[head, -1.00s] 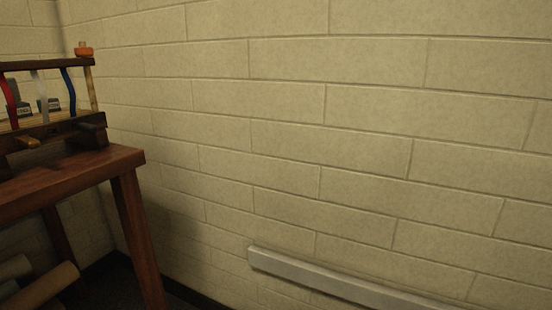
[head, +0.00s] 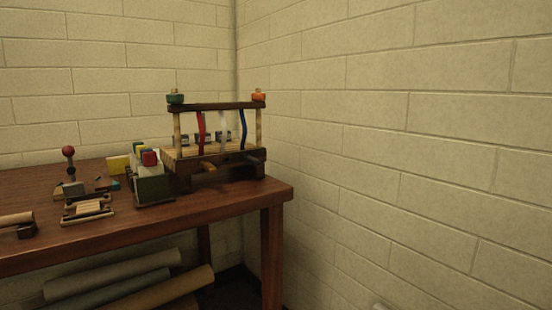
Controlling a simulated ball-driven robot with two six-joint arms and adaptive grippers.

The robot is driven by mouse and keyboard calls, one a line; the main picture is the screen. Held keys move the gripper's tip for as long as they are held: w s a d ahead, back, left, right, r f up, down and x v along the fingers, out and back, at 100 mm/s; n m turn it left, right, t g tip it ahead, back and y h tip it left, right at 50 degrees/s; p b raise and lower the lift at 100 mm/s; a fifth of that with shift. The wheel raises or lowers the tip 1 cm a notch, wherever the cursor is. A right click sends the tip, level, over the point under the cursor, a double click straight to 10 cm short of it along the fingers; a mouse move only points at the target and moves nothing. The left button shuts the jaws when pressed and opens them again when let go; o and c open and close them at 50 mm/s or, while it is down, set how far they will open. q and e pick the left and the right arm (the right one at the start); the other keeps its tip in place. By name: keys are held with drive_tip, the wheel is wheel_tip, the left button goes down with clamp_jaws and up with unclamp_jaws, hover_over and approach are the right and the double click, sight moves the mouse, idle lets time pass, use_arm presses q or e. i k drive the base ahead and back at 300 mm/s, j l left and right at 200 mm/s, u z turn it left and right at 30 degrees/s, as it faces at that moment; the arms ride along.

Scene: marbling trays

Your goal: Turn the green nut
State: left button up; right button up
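The green nut (head: 175,98) sits at the top of the left wooden post of a small frame (head: 216,106) on the table. An orange nut (head: 258,97) sits on top of the right post. Red, white and blue strips hang from the frame's dark top bar. Neither of my grippers shows in the head view.
The frame stands near the right end of a reddish-brown wooden table (head: 225,203). Left of it are a box with coloured blocks (head: 153,186), a red-knobbed tool (head: 70,160) and small wooden pieces. Rolls (head: 150,295) lie under the table. Brick walls meet behind it.

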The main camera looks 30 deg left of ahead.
sight(174, 98)
drive_tip(key=u, duration=1.25)
